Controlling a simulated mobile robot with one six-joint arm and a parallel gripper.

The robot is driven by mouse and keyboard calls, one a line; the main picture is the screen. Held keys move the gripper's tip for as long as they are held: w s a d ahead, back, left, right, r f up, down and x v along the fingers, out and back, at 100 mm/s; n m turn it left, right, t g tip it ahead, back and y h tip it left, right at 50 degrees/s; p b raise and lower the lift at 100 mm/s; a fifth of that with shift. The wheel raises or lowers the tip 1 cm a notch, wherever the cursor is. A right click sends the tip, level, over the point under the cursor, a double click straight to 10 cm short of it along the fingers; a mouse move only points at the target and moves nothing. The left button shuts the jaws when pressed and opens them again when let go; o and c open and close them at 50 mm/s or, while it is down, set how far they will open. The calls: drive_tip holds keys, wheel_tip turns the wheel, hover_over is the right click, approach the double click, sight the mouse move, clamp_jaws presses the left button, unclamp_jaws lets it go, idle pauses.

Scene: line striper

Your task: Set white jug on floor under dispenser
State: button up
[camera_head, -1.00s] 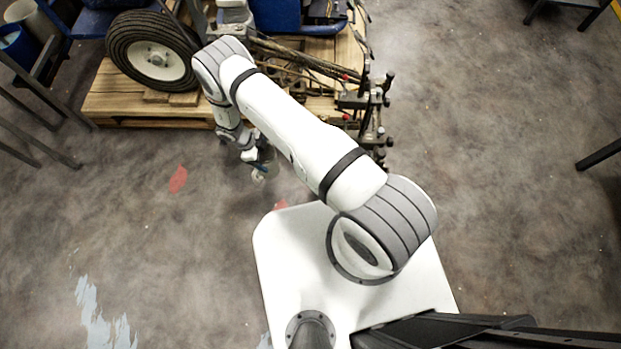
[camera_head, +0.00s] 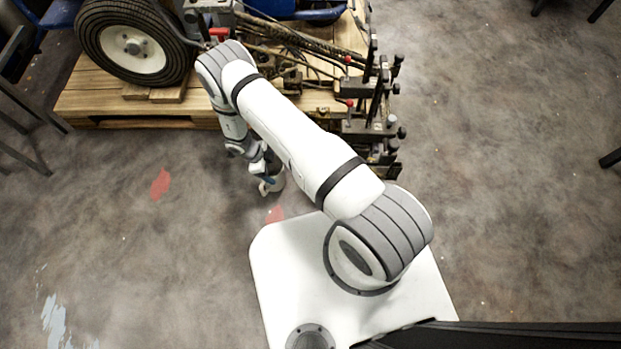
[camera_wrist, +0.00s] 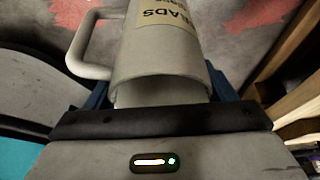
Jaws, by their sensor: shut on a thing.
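A white jug (camera_wrist: 160,60) with a loop handle on its left and a tan label with dark lettering fills the top middle of the wrist view. My gripper (camera_wrist: 158,97) is shut on it, with blue fingers on either side. In the head view, my gripper (camera_head: 266,180) hangs low in front of the pallet, and a small part of the jug (camera_head: 277,184) shows beside it. I cannot tell whether the jug touches the floor. The line striper (camera_head: 300,45) sits on the pallet behind, with black clamps and rods at its right end. I cannot tell which part is the dispenser.
A wooden pallet (camera_head: 100,100) carries the striper and its large wheel (camera_head: 135,45). Its front right corner is close to my arm. Red patches (camera_head: 160,184) mark the grey floor. The floor is open at left and right, with dark furniture legs at the edges.

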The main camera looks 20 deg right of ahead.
drive_tip(key=s+d, duration=0.1)
drive_tip(key=d, duration=0.3)
drive_tip(key=s+d+b, duration=0.1)
drive_tip(key=s+d, duration=0.1)
drive_tip(key=d, duration=0.2)
drive_tip(key=s+d+b, duration=0.1)
drive_tip(key=d, duration=0.4)
drive_tip(key=shift+s+d, duration=0.1)
drive_tip(key=shift+s, duration=0.05)
wheel_tip(320, 180, down, 4)
drive_tip(key=shift+r+b, duration=0.15)
drive_tip(key=shift+b, duration=1.05)
drive_tip(key=shift+r, duration=0.1)
drive_tip(key=o, duration=1.3)
drive_tip(key=p+v, duration=0.5)
drive_tip(key=v, duration=0.7)
drive_tip(key=shift+r, duration=0.1)
